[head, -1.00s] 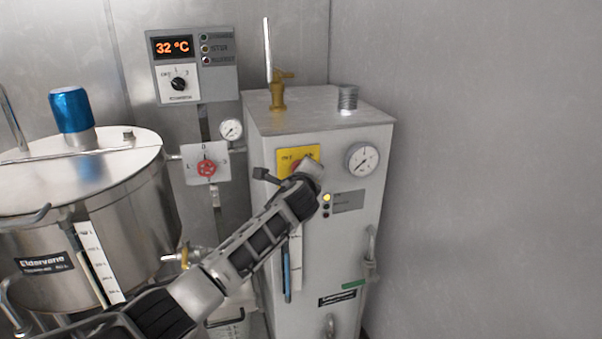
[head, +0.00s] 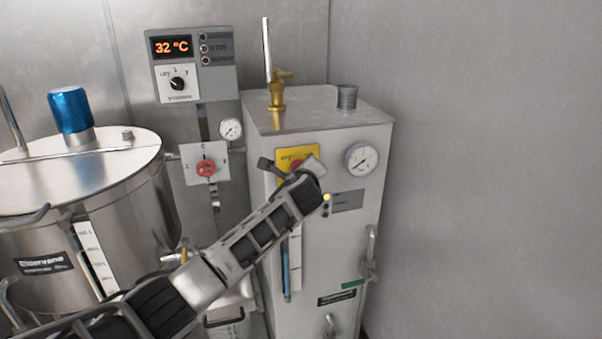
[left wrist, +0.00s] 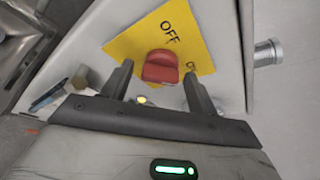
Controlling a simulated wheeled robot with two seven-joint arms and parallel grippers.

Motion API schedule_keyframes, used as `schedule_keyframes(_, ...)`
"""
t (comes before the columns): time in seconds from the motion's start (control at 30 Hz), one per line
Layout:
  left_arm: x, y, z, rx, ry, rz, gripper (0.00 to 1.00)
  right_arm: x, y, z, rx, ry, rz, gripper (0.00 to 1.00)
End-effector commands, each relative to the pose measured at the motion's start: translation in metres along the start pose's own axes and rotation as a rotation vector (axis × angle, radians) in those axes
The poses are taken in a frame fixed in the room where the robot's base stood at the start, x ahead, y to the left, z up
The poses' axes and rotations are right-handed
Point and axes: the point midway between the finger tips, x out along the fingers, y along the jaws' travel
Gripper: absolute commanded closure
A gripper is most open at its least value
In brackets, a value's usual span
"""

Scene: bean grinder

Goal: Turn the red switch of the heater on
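The heater is the grey cabinet (head: 345,225) at the right of the head view. Its red switch (left wrist: 160,67) sits on a yellow plate (left wrist: 135,46) marked OFF; a second label on the plate is partly hidden. In the head view my left gripper covers most of the switch, and the yellow plate (head: 284,156) shows beside it. My left gripper (left wrist: 158,80) is open, its two fingers apart on either side of the switch. I see gaps between the fingers and the switch. My right gripper is not in view.
A gauge (head: 361,158) and a lit yellow lamp (head: 326,197) are right of the switch. A steel tank (head: 75,215) stands at left. A panel (head: 194,65) reads 32 °C. A red valve knob (head: 206,168) is between them.

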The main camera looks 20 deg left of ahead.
Motion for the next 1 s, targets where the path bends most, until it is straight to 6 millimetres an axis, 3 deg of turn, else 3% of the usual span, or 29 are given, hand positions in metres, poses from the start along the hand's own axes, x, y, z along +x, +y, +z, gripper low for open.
schedule_keyframes(0.47, -0.011, 0.0, -0.001, -0.004, 0.001, -0.002, 0.38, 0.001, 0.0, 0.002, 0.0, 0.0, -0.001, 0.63)
schedule_keyframes(0.67, -0.043, 0.0, -0.001, -0.003, 0.001, -0.004, 0.38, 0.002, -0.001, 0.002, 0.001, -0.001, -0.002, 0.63)
schedule_keyframes(1.0, -0.117, 0.0, -0.001, -0.003, 0.002, -0.004, 0.38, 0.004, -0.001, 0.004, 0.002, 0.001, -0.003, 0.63)
